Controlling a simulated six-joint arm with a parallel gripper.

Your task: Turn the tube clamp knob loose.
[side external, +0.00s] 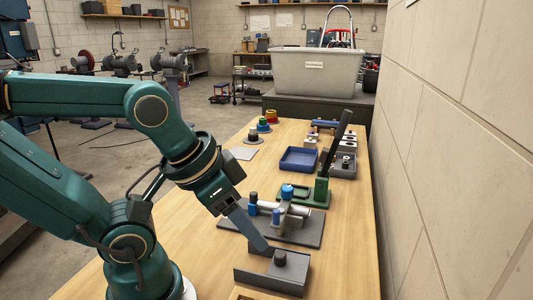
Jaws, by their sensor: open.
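A dark plate (310,238) on the bench carries pale tubes (270,206) with blue and dark fittings. I cannot tell which knob belongs to the tube clamp. My gripper (262,243) is open and points down to the right. In this view its tip overlaps the back of the grey block, left of the dark knob. Contact cannot be made out.
A green stand (320,190) with a tall black lever (338,135) rises behind the plate. A blue tray (299,159) and several small parts lie farther back. A block wall (455,150) runs along the right. The bench's front right is bare.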

